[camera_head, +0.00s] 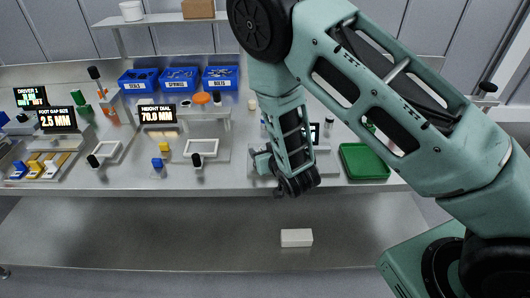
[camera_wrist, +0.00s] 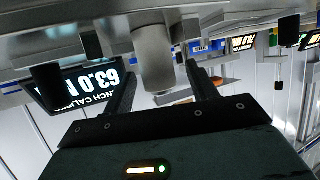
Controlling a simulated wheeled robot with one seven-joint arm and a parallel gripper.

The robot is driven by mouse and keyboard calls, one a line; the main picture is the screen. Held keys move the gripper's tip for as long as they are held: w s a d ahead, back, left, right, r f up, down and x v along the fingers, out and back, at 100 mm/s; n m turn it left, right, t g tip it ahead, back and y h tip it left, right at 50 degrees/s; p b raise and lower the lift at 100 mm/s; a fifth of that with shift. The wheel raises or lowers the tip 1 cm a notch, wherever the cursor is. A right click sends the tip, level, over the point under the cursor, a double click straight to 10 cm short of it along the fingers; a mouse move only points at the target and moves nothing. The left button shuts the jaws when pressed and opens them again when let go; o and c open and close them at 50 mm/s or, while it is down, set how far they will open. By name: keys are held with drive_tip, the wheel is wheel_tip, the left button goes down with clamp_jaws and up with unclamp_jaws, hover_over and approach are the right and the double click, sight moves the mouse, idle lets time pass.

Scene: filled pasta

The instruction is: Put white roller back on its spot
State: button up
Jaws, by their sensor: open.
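My gripper (camera_head: 263,160) is low over the front of the bench, right of its middle; its fingers are hard to make out in the head view. In the wrist view, which looks upside down, my gripper (camera_wrist: 160,78) is open, with one dark finger on each side of a pale grey upright cylinder (camera_wrist: 152,62). I cannot tell whether the fingers touch it, or whether it is the white roller. A small off-white cylinder (camera_head: 252,104) stands on the bench behind my arm. The roller's spot cannot be made out.
A display reading 63.0 (camera_wrist: 90,82) is close to the fingers. A green tray (camera_head: 363,162) is to the right. Blue bins (camera_head: 180,80) line the back; fixtures and a 70.0 MM display (camera_head: 158,114) fill the left. A white block (camera_head: 296,238) lies on the lower shelf.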

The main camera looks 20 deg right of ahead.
drive_tip(key=shift+x, duration=1.05)
drive_tip(key=c, duration=1.2)
drive_tip(key=shift+r, duration=0.15)
wheel_tip(320, 180, up, 10)
drive_tip(key=shift+f+b, duration=0.15)
drive_tip(key=shift+b, duration=0.85)
